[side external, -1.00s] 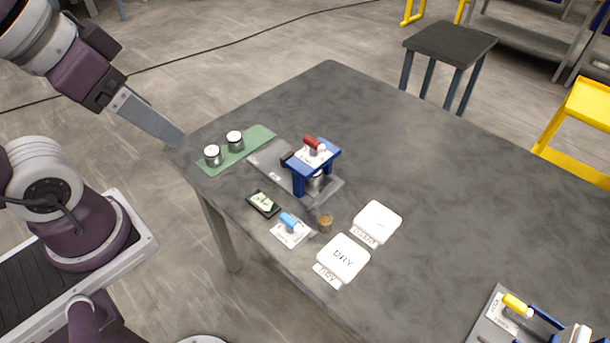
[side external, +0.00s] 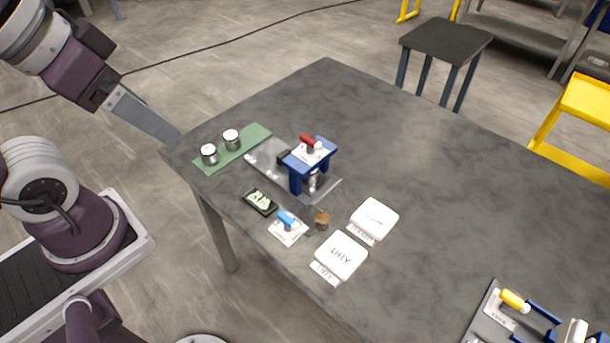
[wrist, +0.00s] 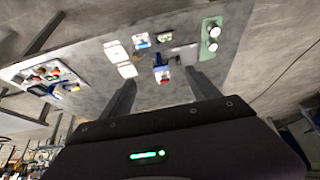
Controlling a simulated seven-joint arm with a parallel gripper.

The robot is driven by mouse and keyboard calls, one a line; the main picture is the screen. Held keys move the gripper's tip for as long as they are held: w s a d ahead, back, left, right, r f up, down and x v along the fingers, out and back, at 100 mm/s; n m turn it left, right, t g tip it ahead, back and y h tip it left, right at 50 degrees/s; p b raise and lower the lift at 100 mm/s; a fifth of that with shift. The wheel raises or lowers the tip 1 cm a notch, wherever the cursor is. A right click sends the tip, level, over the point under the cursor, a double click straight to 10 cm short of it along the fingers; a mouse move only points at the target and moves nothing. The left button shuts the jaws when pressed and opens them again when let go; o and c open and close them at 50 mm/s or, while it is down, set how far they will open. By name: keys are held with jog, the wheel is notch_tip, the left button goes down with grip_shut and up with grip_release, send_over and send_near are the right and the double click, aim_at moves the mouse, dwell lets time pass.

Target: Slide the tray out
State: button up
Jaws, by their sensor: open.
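A blue press (side external: 297,177) with a red handle (side external: 308,140) stands on a grey base plate (side external: 262,153) on the table. A small dark block (side external: 283,157) sits at the press's left side; I cannot tell whether it belongs to the tray. A metal cylinder shows under the press frame, and the tray itself cannot be told clearly from the plate. My gripper (wrist: 163,77) is open and empty, its two fingers spread in the wrist view. In the side view its grey finger (side external: 148,115) is above the table's left corner, apart from the press.
A green mat (side external: 247,146) holds two metal cups beside the plate. A small dark display (side external: 260,202), a blue-handled item (side external: 286,221), a brown cylinder (side external: 322,220) and two white pads, one marked DRY (side external: 341,254), lie in front. A yellow-handled device (side external: 513,300) stands lower right. The table's far middle is clear.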

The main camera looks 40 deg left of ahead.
jog(key=r, duration=0.4)
jog(key=w+r, duration=0.1)
jog(key=r, duration=0.1)
jog(key=shift+r, duration=0.1)
jog(key=c, duration=0.6)
jog(key=w+a+r+g, duration=0.2)
jog(key=w+r, duration=0.2)
jog(key=w, duration=0.5)
jog(key=g, duration=0.4)
send_over(284, 152)
notch_tip(284, 152, down, 6)
notch_tip(284, 152, down, 36)
jog(key=shift+s+d+r, duration=0.1)
jog(key=shift+d, duration=0.05)
jog(key=shift+c, duration=0.5)
grip_shut()
jog(key=shift+r, duration=0.1)
